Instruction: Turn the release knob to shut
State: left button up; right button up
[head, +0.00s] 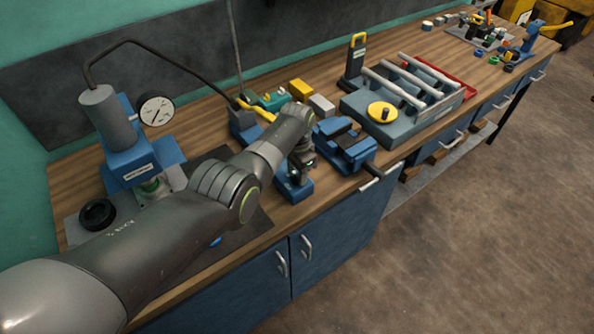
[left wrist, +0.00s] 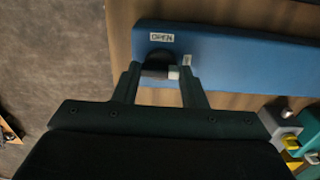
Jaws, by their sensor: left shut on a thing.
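The release knob (left wrist: 158,60) is dark and round-topped, with a pale block on its lower right side in the left wrist view. It sits at the end of a long blue body (left wrist: 250,62). A white label reading OPEN (left wrist: 161,37) is above it; a smaller label (left wrist: 187,60) to its right is too small to read. My left gripper (left wrist: 160,70) is shut on the knob, one finger on each side. In the head view my left gripper (head: 302,165) reaches down over the blue end (head: 293,190), hiding the knob. My right gripper is not in view.
A blue press (head: 135,160) with a dial gauge (head: 156,111) stands left, joined by a black hose. A blue vise (head: 345,145) is close right of my gripper. The bench's front edge is near.

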aim_at(297, 175)
pick_arm(q)
jog(key=shift+w+r, duration=0.1)
jog(key=o, duration=1)
jog(key=shift+r+p, duration=0.3)
jog(key=shift+r, duration=0.2)
notch_tip(297, 175, up, 5)
jog(key=shift+f+p, duration=0.1)
jog(key=shift+p, duration=0.45)
notch_tip(297, 175, up, 12)
jog(key=b, duration=0.2)
jog(key=shift+f, duration=0.25)
